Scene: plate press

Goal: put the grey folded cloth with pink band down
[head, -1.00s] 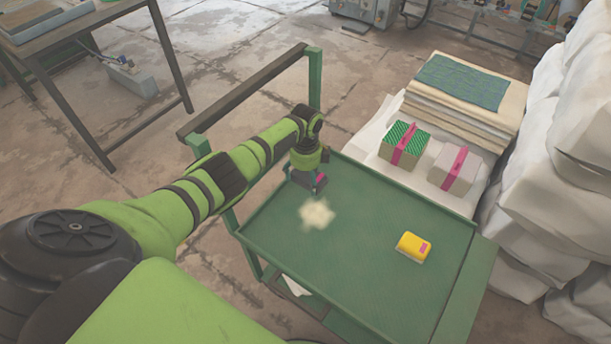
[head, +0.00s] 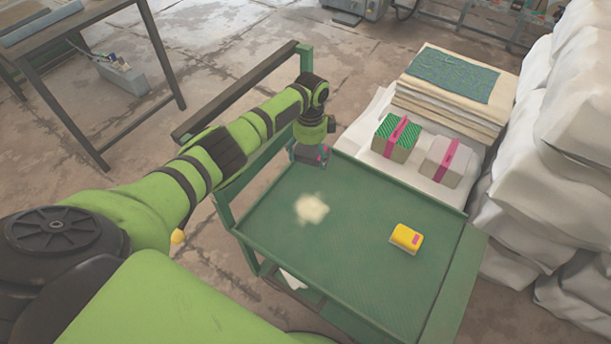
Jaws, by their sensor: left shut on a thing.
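My left gripper (head: 311,146) hangs at the end of my arm over the far left corner of the green cart's tray (head: 350,240). It is shut on a small dark grey folded cloth with a pink band (head: 318,156), mostly covered by the fingers. The cloth appears to be above the tray's rim; whether it touches is hard to tell. My right gripper is not in view.
White sacks (head: 560,150) stand right.

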